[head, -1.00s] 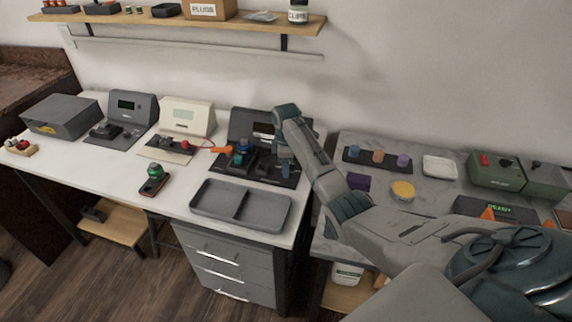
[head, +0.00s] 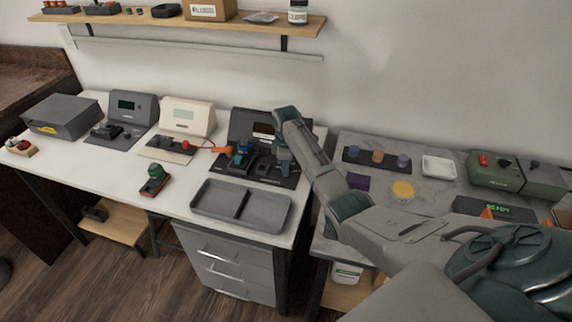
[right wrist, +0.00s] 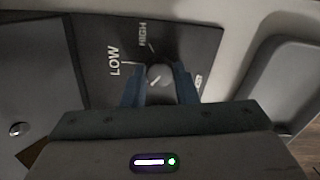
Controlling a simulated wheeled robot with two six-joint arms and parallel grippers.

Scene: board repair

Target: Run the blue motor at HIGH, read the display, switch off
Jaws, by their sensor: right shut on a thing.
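The blue motor (head: 243,149) sits on the dark test station (head: 275,180) at the right end of the white table. The station's display (head: 263,130) stands behind it, partly hidden by my arm and too small to read. My right gripper (head: 284,164) reaches down onto the station's right side. In the right wrist view, my right gripper (right wrist: 160,88) is shut on a grey knob (right wrist: 159,76) with a white line. The labels LOW (right wrist: 114,61) and HIGH (right wrist: 143,35) lie beside it. I cannot tell which one the line points to. My left gripper is out of view.
A grey two-part tray (head: 240,206) lies in front of the station. A cream station (head: 186,118) and a grey station (head: 132,108) stand to the left. A small green-topped device (head: 155,180) lies on the white table. A grey side table holds a green box (head: 515,178).

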